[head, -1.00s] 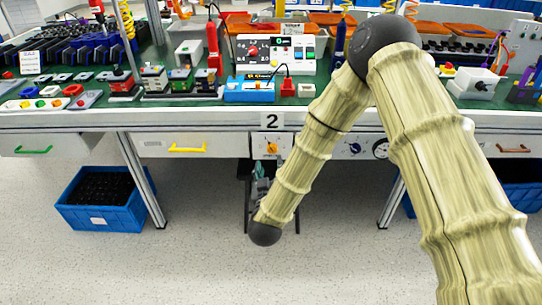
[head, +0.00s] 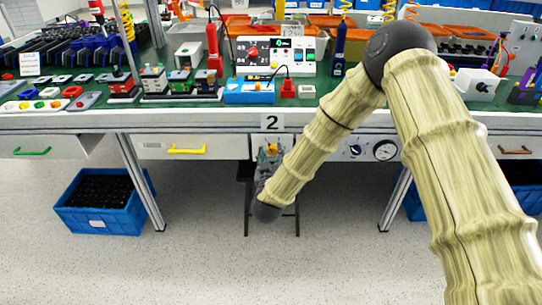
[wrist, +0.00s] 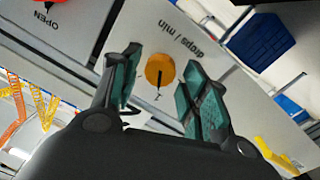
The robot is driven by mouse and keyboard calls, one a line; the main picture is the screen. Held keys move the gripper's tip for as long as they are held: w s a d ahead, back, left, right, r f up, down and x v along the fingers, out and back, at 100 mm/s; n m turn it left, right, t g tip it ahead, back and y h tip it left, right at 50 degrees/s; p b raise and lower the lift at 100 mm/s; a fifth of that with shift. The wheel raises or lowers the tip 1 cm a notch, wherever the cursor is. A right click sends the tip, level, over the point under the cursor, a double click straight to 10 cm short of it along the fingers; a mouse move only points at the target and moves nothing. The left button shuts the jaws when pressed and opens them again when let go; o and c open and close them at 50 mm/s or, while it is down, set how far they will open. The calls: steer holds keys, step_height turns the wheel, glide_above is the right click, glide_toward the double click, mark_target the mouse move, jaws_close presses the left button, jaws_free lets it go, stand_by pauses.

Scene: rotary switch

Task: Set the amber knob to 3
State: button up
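In the head view the amber knob (head: 271,149) is under the "2" label on the bench front, partly covered by my gripper (head: 269,158). In the wrist view my gripper (wrist: 161,60) is open, with one teal-padded finger on each side of the knob. Gaps show between the knob and both fingers. I cannot tell how deep the fingertips reach. The scale numbers are not readable.
A dark knob (head: 355,150) and a round gauge (head: 385,150) sit on the bench front to the right. A drawer with a yellow handle (head: 187,149) is to the left. A blue bin (head: 130,215) stands on the floor. A dark stool-like frame (head: 247,205) is below the panel.

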steer(key=shift+a, duration=0.1)
steer(key=c, duration=0.6)
steer(key=shift+c, duration=0.2)
steer(key=shift+m, duration=0.3)
steer(key=m+p, duration=0.2)
steer(key=m, duration=0.2)
steer(key=shift+r+m, duration=0.1)
steer(key=shift+m, duration=0.3)
steer(key=m, duration=0.5)
steer(key=shift+d+g+p, duration=0.25)
steer(key=shift+g+p, duration=0.05)
steer(key=m+y, duration=0.1)
steer(key=m, duration=0.5)
steer(key=shift+d, duration=0.1)
steer(key=m, duration=0.1)
steer(key=m+b, duration=0.1)
steer(key=m, duration=0.1)
steer(key=shift+f+m, duration=0.2)
steer(key=shift+m, duration=0.1)
steer(key=shift+m+b, duration=0.65)
steer(key=shift+m, duration=0.75)
